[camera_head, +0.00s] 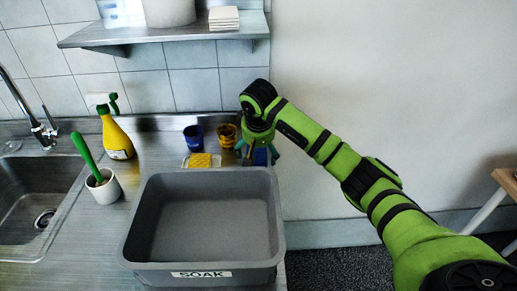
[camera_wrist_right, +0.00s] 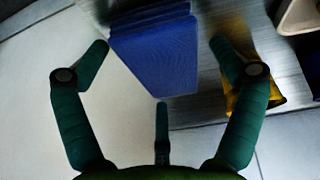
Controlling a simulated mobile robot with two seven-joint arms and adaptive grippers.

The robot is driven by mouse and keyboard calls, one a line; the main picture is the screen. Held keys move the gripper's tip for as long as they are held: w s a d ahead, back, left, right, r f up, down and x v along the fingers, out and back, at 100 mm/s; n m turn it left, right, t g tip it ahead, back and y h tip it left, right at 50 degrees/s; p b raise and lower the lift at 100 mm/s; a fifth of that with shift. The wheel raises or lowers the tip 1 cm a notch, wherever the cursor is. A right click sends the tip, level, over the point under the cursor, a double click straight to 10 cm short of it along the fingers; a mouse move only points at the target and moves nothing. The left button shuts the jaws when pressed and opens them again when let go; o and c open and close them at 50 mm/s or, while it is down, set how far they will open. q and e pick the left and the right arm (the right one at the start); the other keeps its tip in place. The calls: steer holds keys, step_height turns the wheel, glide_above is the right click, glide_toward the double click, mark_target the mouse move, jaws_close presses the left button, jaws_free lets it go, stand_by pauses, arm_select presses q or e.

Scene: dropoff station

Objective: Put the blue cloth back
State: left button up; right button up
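The blue cloth (camera_head: 261,157) lies at the back right of the counter, mostly hidden behind my right gripper (camera_head: 258,150) in the head view. In the right wrist view the blue cloth (camera_wrist_right: 155,55) looks like a folded stack with layered edges. My right gripper's green fingers (camera_wrist_right: 160,46) are spread apart, one on each side of the cloth, with a third finger below it. A gap shows between the fingers and the cloth, and nothing is held. My left gripper is not in view.
A grey tub (camera_head: 140,222) labelled SOAK stands in front, empty. Behind it are a yellow sponge (camera_head: 201,160), a blue cup (camera_head: 194,138) and a yellow-brown cup (camera_head: 227,136). A spray bottle (camera_head: 117,138) and a potted brush (camera_head: 104,188) stand left, beside the sink. A shelf (camera_head: 160,33) hangs above.

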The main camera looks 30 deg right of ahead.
steer(key=shift+r, duration=0.15)
steer(key=b+v, duration=0.1)
steer(key=v, duration=1.1)
steer(key=shift+a, duration=0.1)
